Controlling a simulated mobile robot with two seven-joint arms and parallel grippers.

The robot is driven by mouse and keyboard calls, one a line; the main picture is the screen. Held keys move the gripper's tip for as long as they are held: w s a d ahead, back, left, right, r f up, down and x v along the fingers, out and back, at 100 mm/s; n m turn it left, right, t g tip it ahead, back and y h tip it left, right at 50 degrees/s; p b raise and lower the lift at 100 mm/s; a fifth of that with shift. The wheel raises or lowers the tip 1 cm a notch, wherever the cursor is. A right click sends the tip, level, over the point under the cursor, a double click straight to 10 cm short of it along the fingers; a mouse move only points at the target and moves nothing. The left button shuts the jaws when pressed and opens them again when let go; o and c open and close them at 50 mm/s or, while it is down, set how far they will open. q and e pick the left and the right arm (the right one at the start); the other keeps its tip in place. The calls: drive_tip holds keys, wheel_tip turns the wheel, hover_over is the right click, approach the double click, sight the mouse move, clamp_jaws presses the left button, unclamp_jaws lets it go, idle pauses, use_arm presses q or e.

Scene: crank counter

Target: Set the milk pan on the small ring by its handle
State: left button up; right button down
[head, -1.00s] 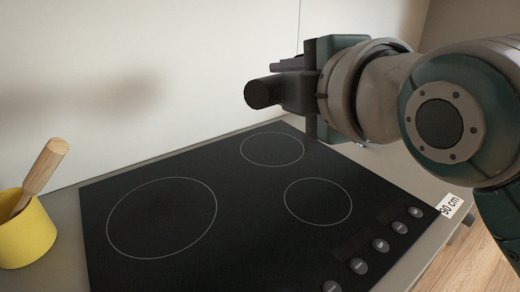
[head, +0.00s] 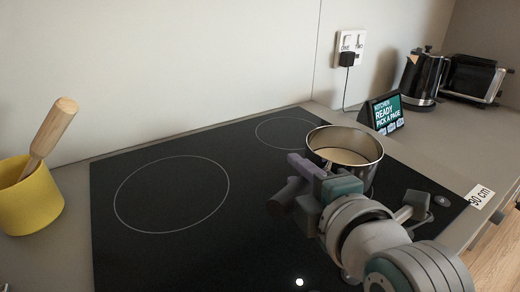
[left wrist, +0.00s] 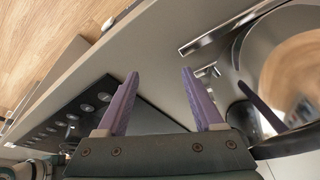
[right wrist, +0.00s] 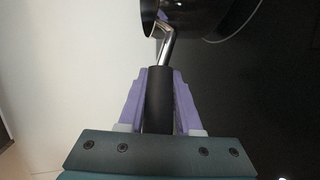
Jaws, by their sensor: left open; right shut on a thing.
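The steel milk pan (head: 345,150) is upright over the right part of the black hob, its inside pale. I cannot tell whether its base touches the glass. My right gripper (head: 300,172) is shut on its black handle (head: 285,194); the right wrist view shows the handle (right wrist: 159,100) between the purple fingers, with a metal stem running to the pan. A small ring (head: 280,132) shows at the back, partly behind the pan. The front right ring is hidden by the pan and my arm. My left gripper (left wrist: 158,75) is open and empty above the counter edge; the head view does not show it.
A large ring (head: 171,194) on the left of the hob is clear. A yellow pot (head: 28,205) with a wooden tool stands at far left. A small display (head: 385,112), a kettle (head: 420,78) and a toaster (head: 472,80) stand at back right. A "90 cm" label (head: 480,197) marks the counter edge.

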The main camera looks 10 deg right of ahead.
use_arm(q)
drive_tip(key=shift+a+f, duration=0.1)
drive_tip(key=shift+f, duration=0.2)
use_arm(e)
drive_tip(key=shift+f, duration=0.65)
use_arm(q)
drive_tip(key=shift+f, duration=0.1)
use_arm(e)
drive_tip(key=shift+f, duration=0.15)
drive_tip(key=c, duration=0.6)
unclamp_jaws()
drive_tip(key=shift+f, duration=0.1)
use_arm(q)
drive_tip(key=shift+w, duration=0.1)
